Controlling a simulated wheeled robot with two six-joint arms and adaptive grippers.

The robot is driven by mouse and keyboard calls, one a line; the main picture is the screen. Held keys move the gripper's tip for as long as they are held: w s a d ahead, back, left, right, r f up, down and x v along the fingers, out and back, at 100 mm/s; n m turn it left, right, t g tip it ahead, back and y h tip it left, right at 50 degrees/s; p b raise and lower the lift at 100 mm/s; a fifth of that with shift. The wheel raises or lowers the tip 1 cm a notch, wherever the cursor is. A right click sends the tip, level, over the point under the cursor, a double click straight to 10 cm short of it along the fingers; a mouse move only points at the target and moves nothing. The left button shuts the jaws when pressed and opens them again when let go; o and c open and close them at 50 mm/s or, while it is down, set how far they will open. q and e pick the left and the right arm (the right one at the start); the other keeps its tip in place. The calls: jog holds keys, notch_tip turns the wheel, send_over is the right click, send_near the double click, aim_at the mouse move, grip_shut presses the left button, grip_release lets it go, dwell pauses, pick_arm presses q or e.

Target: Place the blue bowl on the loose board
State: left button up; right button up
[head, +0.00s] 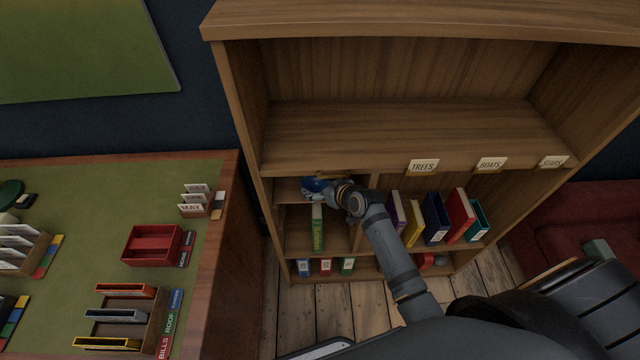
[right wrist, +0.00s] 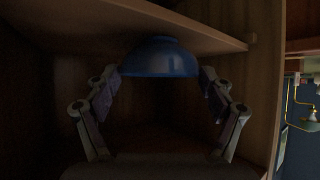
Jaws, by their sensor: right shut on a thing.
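The blue bowl (head: 314,186) is in the upper left compartment of the bookshelf, at the loose board (head: 288,191). My right gripper (head: 328,187) reaches in from the front right and is shut on the bowl, partly covering it in the head view. In the right wrist view, the bowl (right wrist: 160,58) sits between the two fingers (right wrist: 160,92). Its narrow base faces the board (right wrist: 215,37), which lies across the top of that picture. The base looks at or very near the board; I cannot tell whether they touch. My left gripper is not in view.
Below the board stands a green book (head: 318,232). To the right are several upright books, including a red one (head: 460,214), under labels such as TREES (head: 423,166). A side wall (right wrist: 262,85) is close to the gripper. A green-topped desk (head: 100,225) stands left.

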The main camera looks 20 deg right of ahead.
jog(key=o, duration=1.1)
jog(key=shift+f, duration=0.15)
jog(key=shift+c, duration=0.2)
jog(key=shift+s+r, duration=0.15)
jog(key=shift+r, duration=0.05)
jog(key=s+d+b, duration=0.1)
jog(key=s+d, duration=0.3)
jog(key=s, duration=0.8)
jog(key=shift+r, duration=0.3)
